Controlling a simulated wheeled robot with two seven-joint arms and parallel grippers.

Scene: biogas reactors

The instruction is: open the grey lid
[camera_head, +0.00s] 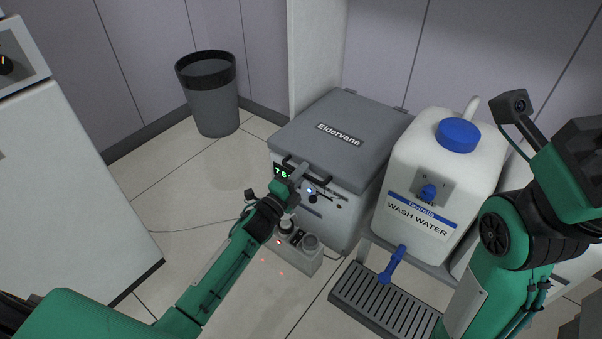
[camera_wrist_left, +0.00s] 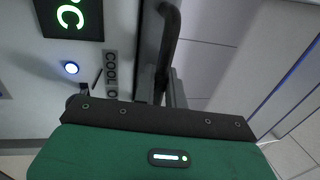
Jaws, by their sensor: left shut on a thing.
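The grey lid (camera_head: 365,113), labelled Eldervane, lies flat and closed on a light box (camera_head: 343,218) with a small green display. A black handle (camera_head: 318,179) runs along the lid's front edge, and it also shows in the left wrist view (camera_wrist_left: 168,45). My left gripper (camera_head: 300,174) is at this front edge, shut on the handle. Its fingers are mostly hidden behind its own body in the left wrist view. My right gripper (camera_head: 588,152) is raised at the right edge of the head view, away from the lid. Its fingertips cannot be made out.
A white wash water container (camera_head: 408,165) with a blue cap and tap stands close to the right of the box, above a slotted drip tray (camera_head: 345,292). A small control unit (camera_head: 297,255) sits in front. A grey bin (camera_head: 214,105) stands behind left. Floor is free on the left.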

